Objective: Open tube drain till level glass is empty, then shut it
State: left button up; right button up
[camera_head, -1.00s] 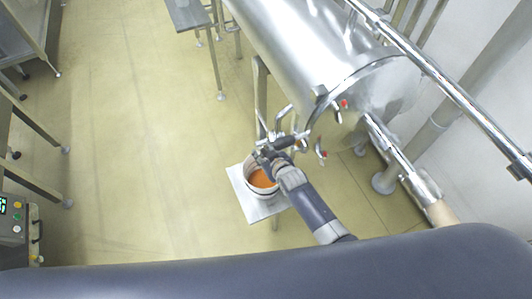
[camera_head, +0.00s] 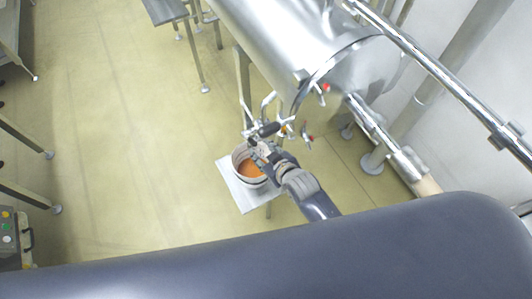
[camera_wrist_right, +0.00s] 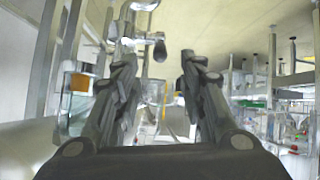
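The steel tank (camera_head: 290,40) lies at the upper right, with red-handled valves (camera_head: 308,138) at its end. The drain pipework (camera_head: 264,112) has a dark handle (camera_head: 267,129) and hangs beside a white bucket (camera_head: 237,160) with orange liquid in it. My right gripper (camera_head: 253,145) is by the pipework, above the bucket's rim. In the right wrist view my right gripper (camera_wrist_right: 161,66) is open, its fingers apart; a small knobbed metal lever (camera_wrist_right: 160,50) shows between and beyond them. A clear vessel with orange content (camera_wrist_right: 80,82) shows left; I cannot tell what it is. My left gripper is out of view.
The bucket stands on a pale low stand (camera_head: 230,188). A shiny pipe (camera_head: 440,75) runs along the right wall. A steel table (camera_head: 166,10) stands at the top, and a control box (camera_head: 14,240) at the lower left. The floor left of the bucket is clear.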

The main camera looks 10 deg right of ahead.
jog(key=shift+s+d+r, duration=0.15)
jog(key=shift+s+r, duration=0.2)
jog(key=shift+s, duration=0.1)
